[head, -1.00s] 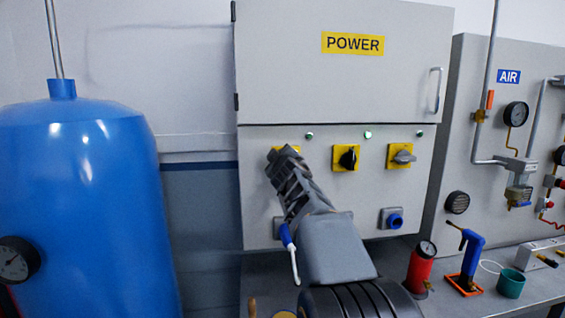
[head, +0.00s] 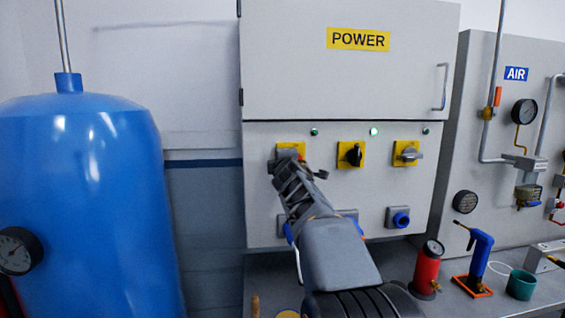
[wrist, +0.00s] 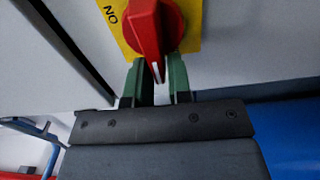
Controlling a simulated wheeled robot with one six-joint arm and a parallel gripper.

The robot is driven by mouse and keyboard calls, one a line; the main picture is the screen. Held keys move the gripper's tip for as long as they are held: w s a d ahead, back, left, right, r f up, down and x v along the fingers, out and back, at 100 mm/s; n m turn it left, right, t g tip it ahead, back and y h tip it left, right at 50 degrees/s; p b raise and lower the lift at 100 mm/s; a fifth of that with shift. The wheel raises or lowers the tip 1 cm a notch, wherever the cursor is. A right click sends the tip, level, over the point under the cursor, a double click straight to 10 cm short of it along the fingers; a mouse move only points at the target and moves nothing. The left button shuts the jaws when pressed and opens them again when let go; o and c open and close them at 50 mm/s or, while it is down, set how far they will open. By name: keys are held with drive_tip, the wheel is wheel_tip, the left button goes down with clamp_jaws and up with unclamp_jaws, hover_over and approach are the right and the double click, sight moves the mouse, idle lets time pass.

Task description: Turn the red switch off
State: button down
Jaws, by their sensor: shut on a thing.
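The red switch (wrist: 150,35) shows large in the wrist view, a knob with a white-marked handle on a yellow plate (wrist: 190,25). Part of the word "NO" or "ON" shows on the plate, turned in the picture. My gripper (wrist: 158,82) has green fingers on both sides of the handle's tip and is shut on it. In the head view, my gripper (head: 287,160) is at the leftmost yellow plate (head: 292,147) on the POWER cabinet (head: 345,60). There the red knob is hidden behind my gripper.
A black switch (head: 353,154) and a grey switch (head: 407,153) sit to the right on yellow plates. A blue socket (head: 401,219) is below. A blue tank (head: 80,200) stands left. A red canister (head: 427,268) and a blue torch (head: 480,252) stand on the bench.

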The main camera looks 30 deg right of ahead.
drive_tip(key=shift+f, duration=0.1)
idle(0.5)
drive_tip(key=c, duration=1)
unclamp_jaws()
drive_tip(key=shift+c, duration=0.2)
drive_tip(key=v, duration=1.3)
drive_tip(key=shift+s+a+p, duration=0.2)
drive_tip(key=shift+s+p, duration=0.1)
drive_tip(key=shift+p, duration=0.05)
